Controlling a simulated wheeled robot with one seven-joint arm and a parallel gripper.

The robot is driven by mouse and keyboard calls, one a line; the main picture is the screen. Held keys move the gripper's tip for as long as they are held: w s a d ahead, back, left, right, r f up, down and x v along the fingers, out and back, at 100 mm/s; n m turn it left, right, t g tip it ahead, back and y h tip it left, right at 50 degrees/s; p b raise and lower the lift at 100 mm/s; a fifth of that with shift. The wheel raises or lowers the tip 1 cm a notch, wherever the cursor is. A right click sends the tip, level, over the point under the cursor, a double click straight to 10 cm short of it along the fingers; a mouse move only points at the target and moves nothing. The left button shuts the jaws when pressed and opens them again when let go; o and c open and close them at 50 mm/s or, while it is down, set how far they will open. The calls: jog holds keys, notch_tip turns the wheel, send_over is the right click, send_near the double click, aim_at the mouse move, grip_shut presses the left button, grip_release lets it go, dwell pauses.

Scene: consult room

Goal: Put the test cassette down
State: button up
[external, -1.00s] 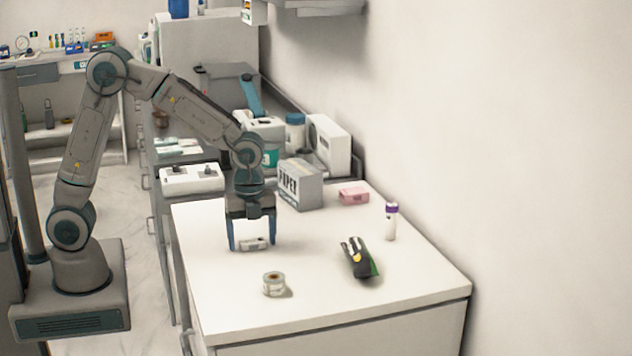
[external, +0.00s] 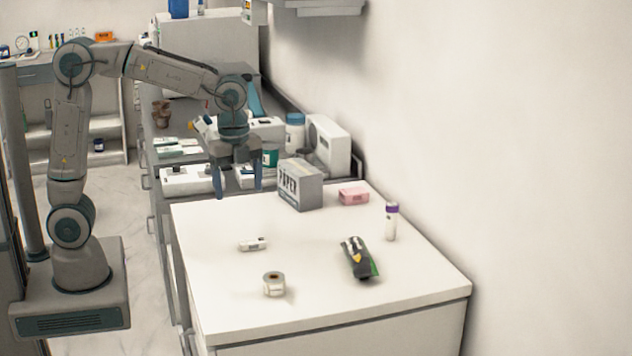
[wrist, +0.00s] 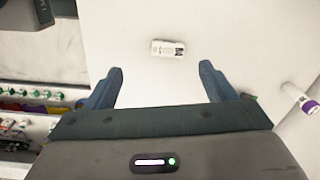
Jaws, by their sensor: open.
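The test cassette (external: 254,244) is a small white flat piece with dark markings. It lies flat on the white counter (external: 330,310), left of its middle. It also shows in the wrist view (wrist: 168,48), beyond the fingertips and apart from them. My gripper (external: 238,196) is open and empty, raised above the counter's far left edge. In the wrist view, its two blue fingers (wrist: 160,72) are spread wide with nothing between them.
A label roll (external: 274,284) stands in front of the cassette. A dark and green item (external: 358,258) lies to the right, near a purple-capped tube (external: 391,222). A grey paper box (external: 300,185) and a pink box (external: 354,196) stand at the back. Bare counter surrounds the cassette.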

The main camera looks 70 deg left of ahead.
jog(key=s+a+f+n+t, duration=0.1)
jog(key=s+a+f+n, duration=0.1)
jog(key=s+a+n, duration=0.2)
jog(key=s+a+f+n+t, duration=0.1)
jog(key=s+a+n, duration=0.4)
jog(key=s+n, duration=0.6)
jog(key=shift+s+f, duration=0.55)
jog(key=shift+s, duration=0.35)
jog(key=shift+a, duration=0.1)
